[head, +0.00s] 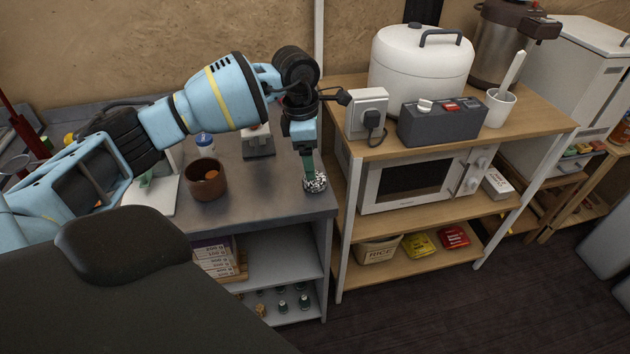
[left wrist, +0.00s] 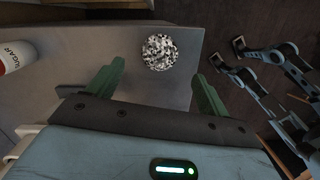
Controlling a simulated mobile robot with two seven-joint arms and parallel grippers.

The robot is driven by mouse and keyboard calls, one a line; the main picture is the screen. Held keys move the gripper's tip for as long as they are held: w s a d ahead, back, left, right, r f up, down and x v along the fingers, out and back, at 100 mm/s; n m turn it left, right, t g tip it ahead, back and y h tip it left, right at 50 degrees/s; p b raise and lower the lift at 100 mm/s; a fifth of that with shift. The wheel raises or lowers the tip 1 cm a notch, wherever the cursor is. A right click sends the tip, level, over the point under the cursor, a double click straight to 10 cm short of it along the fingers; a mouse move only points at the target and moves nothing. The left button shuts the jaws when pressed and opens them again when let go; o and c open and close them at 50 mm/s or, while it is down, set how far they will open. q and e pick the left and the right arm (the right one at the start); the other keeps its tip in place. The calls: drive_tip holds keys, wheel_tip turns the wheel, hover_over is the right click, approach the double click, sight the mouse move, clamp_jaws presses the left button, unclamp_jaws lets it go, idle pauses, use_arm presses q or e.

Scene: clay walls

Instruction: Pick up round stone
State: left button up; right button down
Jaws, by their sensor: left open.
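The round stone (head: 315,182) is a black-and-white speckled ball. It rests on the grey counter (head: 240,205) near its right edge. In the left wrist view the stone (left wrist: 159,52) lies just beyond the fingertips, roughly centred between them. My left gripper (head: 310,171) points down at the stone, its green fingers partly overlapping it in the head view. In the left wrist view the gripper (left wrist: 158,70) is open and empty, with a finger to each side. Whether a finger touches the stone I cannot tell. My right gripper is not in view.
A brown pot (head: 206,180) stands left of the stone on the counter. A wooden shelf (head: 345,150) with a microwave (head: 412,181) and a socket box (head: 366,113) is close on the right. A sugar canister (left wrist: 12,56) shows at the left in the wrist view.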

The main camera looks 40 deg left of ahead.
use_arm(q)
drive_tip(key=shift+w+d+f, duration=0.1)
drive_tip(key=shift+f, duration=1)
drive_tip(key=shift+w+d+f, duration=0.15)
drive_tip(key=shift+f, duration=1)
drive_tip(key=shift+w+d+f, duration=0.1)
drive_tip(key=shift+f, duration=1)
drive_tip(key=shift+c, duration=0.5)
drive_tip(key=c, duration=1.1)
drive_tip(key=shift+r, duration=0.1)
